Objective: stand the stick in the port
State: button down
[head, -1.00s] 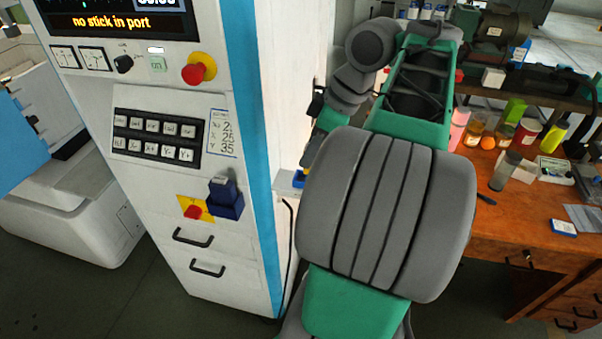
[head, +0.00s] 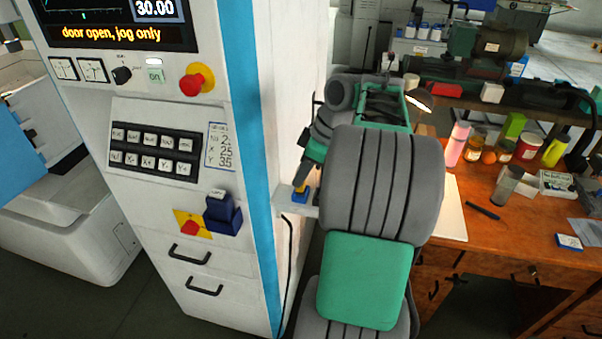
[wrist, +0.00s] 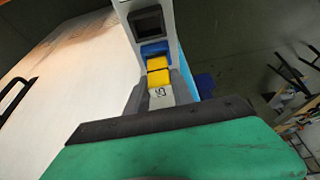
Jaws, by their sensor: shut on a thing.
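The stick (wrist: 158,72) is yellow with a white labelled face. In the wrist view my gripper (wrist: 160,86) is shut on it, one grey finger on each side. A blue part (wrist: 153,48) adjoins the stick's far end, at a white ledge with a dark square recess (wrist: 147,22). I cannot tell whether the blue part is the port's rim or the stick's own end, so how deep it sits is hidden. In the head view my gripper (head: 302,180) is small, above the white ledge (head: 290,205) on the cabinet's right side, with yellow and blue showing there.
The machine's screen (head: 110,34) reads "door open, jog only". A blue holder (head: 223,215) and a red switch on a yellow plate (head: 190,226) sit on the panel. A wooden bench (head: 480,230) with bottles, jars and tools stands at right.

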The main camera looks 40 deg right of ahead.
jog(key=shift+f+b, duration=0.5)
jog(key=shift+f, duration=0.1)
jog(key=c, duration=1.1)
grip_release()
jog(key=p+v, duration=0.5)
jog(key=v, duration=0.8)
jog(key=shift+a+r+p, duration=0.15)
jog(key=shift+a+p, duration=0.05)
jog(key=shift+p, duration=0.2)
